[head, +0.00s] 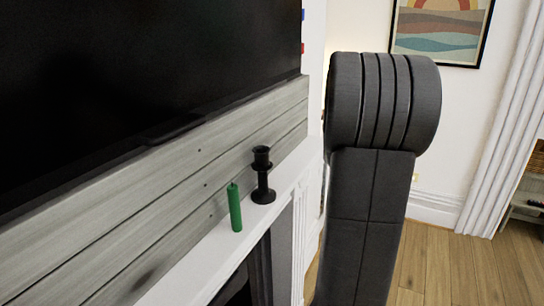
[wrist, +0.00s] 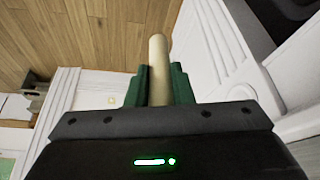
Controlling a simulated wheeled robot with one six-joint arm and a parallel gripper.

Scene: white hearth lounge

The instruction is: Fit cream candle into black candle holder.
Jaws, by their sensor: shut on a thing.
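The cream candle (wrist: 158,52) is held between the green fingers of my gripper (wrist: 160,68) in the wrist view. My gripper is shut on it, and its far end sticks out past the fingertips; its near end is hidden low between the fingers. The black candle holder (head: 263,178) stands upright on the white mantel shelf in the head view, with its cup at the top and nothing seen in it. My gripper and the cream candle do not show in the head view, and the holder cannot be made out in the wrist view.
A green candle (head: 235,207) stands on the mantel (head: 205,264), just left of and nearer than the holder. A large black screen (head: 140,80) hangs above. My dark arm fills the right middle of the head view. Wooden floor (wrist: 110,30) and white fireplace panelling (wrist: 215,50) show in the wrist view.

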